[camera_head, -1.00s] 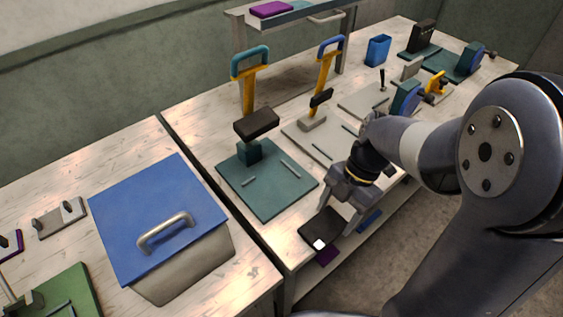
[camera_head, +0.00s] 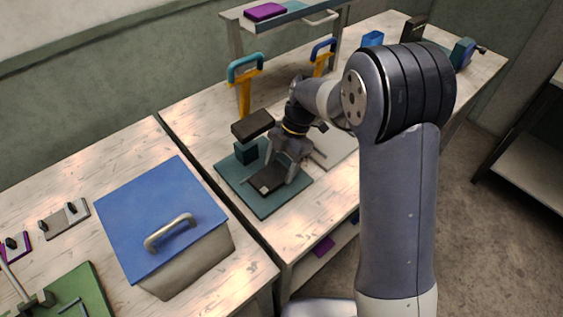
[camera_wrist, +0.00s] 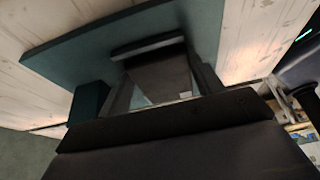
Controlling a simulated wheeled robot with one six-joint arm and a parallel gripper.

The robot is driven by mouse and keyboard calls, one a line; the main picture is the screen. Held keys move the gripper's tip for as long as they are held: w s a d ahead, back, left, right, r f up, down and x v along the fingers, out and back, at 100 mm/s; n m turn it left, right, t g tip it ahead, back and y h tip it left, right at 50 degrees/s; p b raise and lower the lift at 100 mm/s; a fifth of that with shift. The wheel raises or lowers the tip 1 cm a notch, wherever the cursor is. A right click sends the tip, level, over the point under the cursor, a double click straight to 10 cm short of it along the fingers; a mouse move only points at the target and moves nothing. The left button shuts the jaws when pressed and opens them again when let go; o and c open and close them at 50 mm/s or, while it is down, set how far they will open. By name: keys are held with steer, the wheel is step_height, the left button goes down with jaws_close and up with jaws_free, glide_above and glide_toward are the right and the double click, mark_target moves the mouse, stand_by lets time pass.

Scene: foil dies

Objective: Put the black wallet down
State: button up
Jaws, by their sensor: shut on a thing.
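The black wallet (camera_head: 267,180), a flat dark piece with a small pale patch at one corner, is over the teal base plate of the near hand press (camera_head: 262,205). My gripper (camera_head: 279,168) is shut on it, with its fingers pointing down. I cannot tell whether the wallet touches the plate. It sits in front of the press's dark upper block (camera_head: 252,125) and teal post. In the wrist view the teal plate (camera_wrist: 75,45) lies beyond the fingers. A large dark surface fills the lower part and hides much there.
A blue-lidded bin (camera_head: 160,215) stands on the left table, across a narrow gap. A second press with a blue handle (camera_head: 322,45) stands behind my arm. A shelf (camera_head: 285,18) rises at the back. A purple piece (camera_head: 323,247) lies below the table's front edge.

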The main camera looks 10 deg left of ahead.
steer(key=shift+s+d+f, duration=0.1)
steer(key=shift+d+f, duration=0.05)
steer(key=shift+f, duration=0.05)
steer(key=o, duration=1.1)
steer(key=shift+r, duration=0.15)
steer(key=b+v, duration=0.1)
steer(key=v, duration=1.1)
steer(key=p+x, duration=0.1)
steer(key=x, duration=1.1)
steer(key=shift+s+f, duration=0.1)
steer(key=shift+f, duration=0.15)
steer(key=shift+r+b, duration=0.1)
steer(key=shift+b, duration=0.3)
steer(key=shift+s+d+r, duration=0.2)
steer(key=shift+s+d, duration=0.05)
steer(key=shift+d, duration=0.2)
steer(key=shift+d+r, duration=0.1)
